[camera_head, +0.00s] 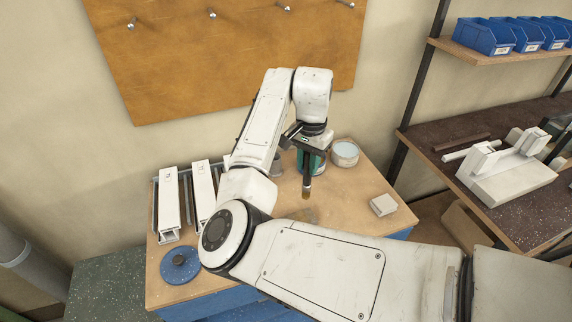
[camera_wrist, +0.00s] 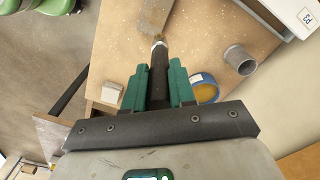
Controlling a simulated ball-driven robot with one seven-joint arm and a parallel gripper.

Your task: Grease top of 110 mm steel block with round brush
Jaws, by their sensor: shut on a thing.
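My gripper (camera_head: 308,160) is shut on the round brush (camera_head: 307,184), above the bench. The brush has a dark handle, a pale metal ferrule and brown bristles, and points down in the head view. In the wrist view, the green fingers (camera_wrist: 159,90) grip the handle, and the brush (camera_wrist: 157,50) reaches toward the top edge. A round tin (camera_head: 345,150) stands behind the gripper; the wrist view shows amber contents in the tin (camera_wrist: 205,90).
A small pale block (camera_head: 383,205) lies at the bench's right. A grey cylinder (camera_wrist: 239,59) stands near the bar. White profiles (camera_head: 168,203) and a blue disc with a knob (camera_head: 180,265) are at the left. A shelf with a white fixture (camera_head: 505,175) stands right.

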